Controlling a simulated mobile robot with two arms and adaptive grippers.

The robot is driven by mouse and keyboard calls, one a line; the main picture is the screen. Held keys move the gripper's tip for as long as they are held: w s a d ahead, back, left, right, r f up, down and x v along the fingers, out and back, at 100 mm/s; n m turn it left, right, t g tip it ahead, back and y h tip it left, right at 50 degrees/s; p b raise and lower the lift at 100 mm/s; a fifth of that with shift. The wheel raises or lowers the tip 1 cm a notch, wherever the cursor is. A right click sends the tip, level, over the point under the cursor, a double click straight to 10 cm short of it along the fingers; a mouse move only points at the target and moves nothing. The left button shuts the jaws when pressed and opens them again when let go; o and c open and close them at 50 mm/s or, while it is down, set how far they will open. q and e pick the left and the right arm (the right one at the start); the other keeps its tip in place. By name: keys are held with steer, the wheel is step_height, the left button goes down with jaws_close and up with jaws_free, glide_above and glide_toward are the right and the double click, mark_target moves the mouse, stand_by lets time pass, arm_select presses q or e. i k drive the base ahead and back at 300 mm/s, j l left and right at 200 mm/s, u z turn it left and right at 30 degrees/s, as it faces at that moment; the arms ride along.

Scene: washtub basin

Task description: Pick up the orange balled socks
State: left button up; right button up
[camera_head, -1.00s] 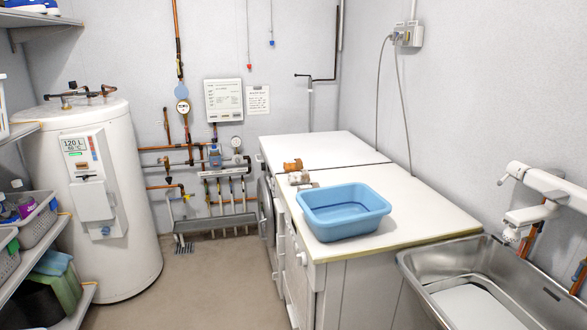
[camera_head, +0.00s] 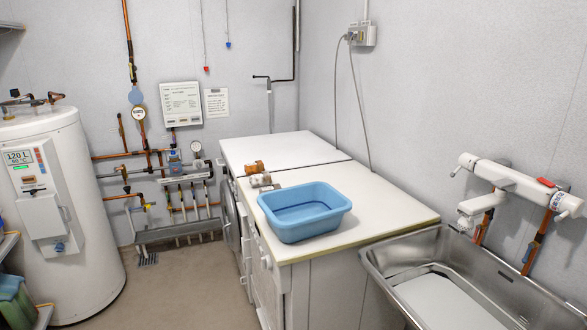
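A small orange balled bundle (camera_head: 254,168), which looks like the orange socks, lies on the white worktop, behind and left of the blue washtub basin (camera_head: 303,232). A greyish-white bundle (camera_head: 262,180) sits right in front of the orange one, close against it or touching; I cannot tell which. The orange bundle is small and its details are hard to make out. The blue basin stands upright and appears empty. Neither of my grippers shows in the head view.
The worktop (camera_head: 390,212) has bare room right of the basin. A steel sink (camera_head: 375,265) with a white wall tap (camera_head: 500,185) is at the right. A white water heater (camera_head: 85,235) stands at the left, beside low shelves. Open floor (camera_head: 190,285) lies between heater and worktop.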

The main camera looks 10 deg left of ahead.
mark_target(258, 167)
steer(key=i+j+z, duration=0.3)
steer(key=j+z, duration=0.35)
steer(key=i+j+z, duration=0.3)
steer(key=k+l, duration=0.1)
